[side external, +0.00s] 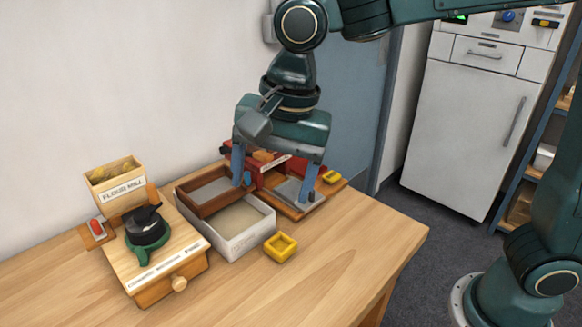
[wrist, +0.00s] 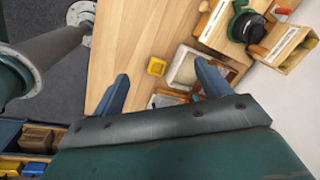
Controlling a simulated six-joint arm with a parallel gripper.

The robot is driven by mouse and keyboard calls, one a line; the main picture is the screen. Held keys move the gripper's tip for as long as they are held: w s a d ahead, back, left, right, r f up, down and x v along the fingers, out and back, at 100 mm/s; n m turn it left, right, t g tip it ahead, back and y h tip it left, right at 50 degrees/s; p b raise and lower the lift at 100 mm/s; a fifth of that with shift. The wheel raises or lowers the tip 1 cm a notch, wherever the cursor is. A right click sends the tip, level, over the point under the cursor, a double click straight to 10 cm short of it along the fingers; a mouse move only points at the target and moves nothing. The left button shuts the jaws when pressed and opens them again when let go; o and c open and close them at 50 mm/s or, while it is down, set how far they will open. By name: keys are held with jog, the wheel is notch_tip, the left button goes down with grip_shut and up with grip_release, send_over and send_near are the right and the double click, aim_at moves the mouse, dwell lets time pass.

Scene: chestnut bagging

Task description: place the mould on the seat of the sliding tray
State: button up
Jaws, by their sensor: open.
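The mould looks to be the small yellow square frame (side external: 281,246) lying on the table in front of the white box. It also shows in the wrist view (wrist: 156,66), between my fingertips in the picture but well below them. My gripper (side external: 277,190) is open and empty, with its blue fingers spread and pointing down. In the side view it overlaps the red machine and the wooden tray with a grey plate (side external: 312,206), likely the sliding tray. My right finger hides part of that tray, and I cannot make out the seat clearly.
A white box (side external: 222,247) with pale contents and a brown tray (side external: 205,204) stand left of the wooden tray. The front right of the table (side external: 360,240) is clear.

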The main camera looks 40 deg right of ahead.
jog(key=s+a+f+m+g, duration=0.1)
jog(key=a+f+m, duration=0.1)
jog(key=a+f, duration=0.35)
jog(key=s+a+f+m+h, duration=0.1)
jog(key=a+f+m, duration=0.15)
jog(key=a, duration=0.65)
jog(key=s+a+f+m+g, duration=0.1)
jog(key=a+f+m, duration=0.25)
jog(key=a, duration=0.45)
jog(key=shift+n, duration=0.3)
jog(key=shift+s+d+f, duration=0.1)
jog(key=shift+f, duration=2.15)
jog(key=shift+s+d+f, duration=0.1)
jog(key=shift+f, duration=2.15)
jog(key=shift+f, duration=2.6)
jog(key=c, duration=1.2)
jog(key=shift+r, duration=0.15)
